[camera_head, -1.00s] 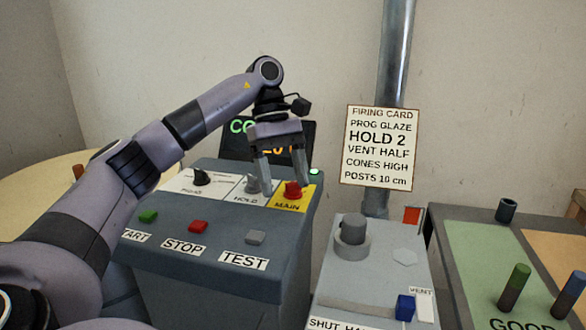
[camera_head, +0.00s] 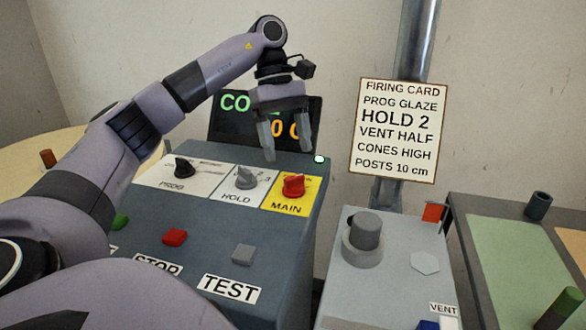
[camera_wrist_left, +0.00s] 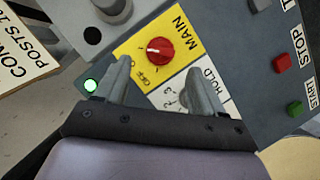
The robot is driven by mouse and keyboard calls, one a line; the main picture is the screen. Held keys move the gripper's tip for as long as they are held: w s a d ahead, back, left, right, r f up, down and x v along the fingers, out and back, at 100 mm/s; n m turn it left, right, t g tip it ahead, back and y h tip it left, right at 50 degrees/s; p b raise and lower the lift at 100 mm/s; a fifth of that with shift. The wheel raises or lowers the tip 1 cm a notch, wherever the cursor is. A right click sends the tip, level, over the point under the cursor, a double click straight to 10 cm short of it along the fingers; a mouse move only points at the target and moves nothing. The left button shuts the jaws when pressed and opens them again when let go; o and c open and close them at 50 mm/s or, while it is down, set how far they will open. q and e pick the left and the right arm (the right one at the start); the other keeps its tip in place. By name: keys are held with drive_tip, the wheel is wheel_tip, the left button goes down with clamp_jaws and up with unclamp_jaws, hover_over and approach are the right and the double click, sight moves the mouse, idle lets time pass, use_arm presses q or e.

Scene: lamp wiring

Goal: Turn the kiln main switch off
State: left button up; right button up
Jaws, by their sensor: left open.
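The red main switch knob (camera_head: 294,186) sits on a yellow plate labelled MAIN (camera_head: 287,207) on the kiln control box (camera_head: 200,233). The knob also shows in the left wrist view (camera_wrist_left: 160,51), with an OFF mark on the plate near it. I cannot tell for sure which mark the knob points to. My left gripper (camera_head: 287,152) is open and empty, above and behind the knob, apart from it. In the left wrist view its two fingers (camera_wrist_left: 158,70) point toward the panel with the knob just beyond them. My right gripper is not in view.
A grey HOLD knob (camera_head: 246,178) and a black PROG knob (camera_head: 184,167) stand left of the main switch. Push buttons, including a red one (camera_head: 175,237), line the front. A dark display (camera_head: 228,128) stands behind. A firing card (camera_head: 397,130) hangs before a metal pipe.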

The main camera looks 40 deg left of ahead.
sight(293, 176)
use_arm(q)
drive_tip(key=x, duration=0.6)
drive_tip(key=c, duration=1.1)
